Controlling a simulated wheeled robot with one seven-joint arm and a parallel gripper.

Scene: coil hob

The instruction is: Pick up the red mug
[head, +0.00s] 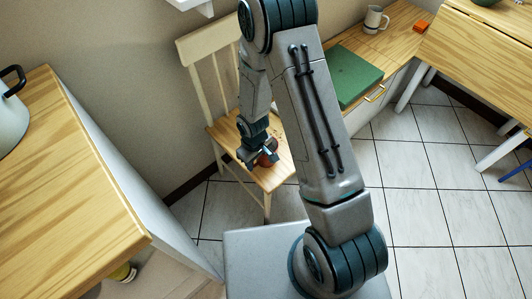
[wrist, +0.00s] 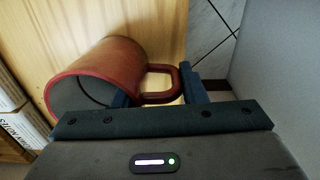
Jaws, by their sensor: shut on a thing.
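The red mug (wrist: 105,72) lies on its side on a light wooden surface in the wrist view. In the head view the mug (head: 269,158) shows small and dark red on the seat of the wooden chair (head: 281,177), partly covered by my gripper (head: 262,156). The exact contact is partly hidden.
The chair's backrest (head: 209,47) rises behind the mug. A wooden counter (head: 65,175) with a kettle (head: 12,112) is at left. A bench (head: 395,45) at the back right bears a green box (head: 352,74), a grey mug (head: 375,19) and an orange block (head: 421,26).

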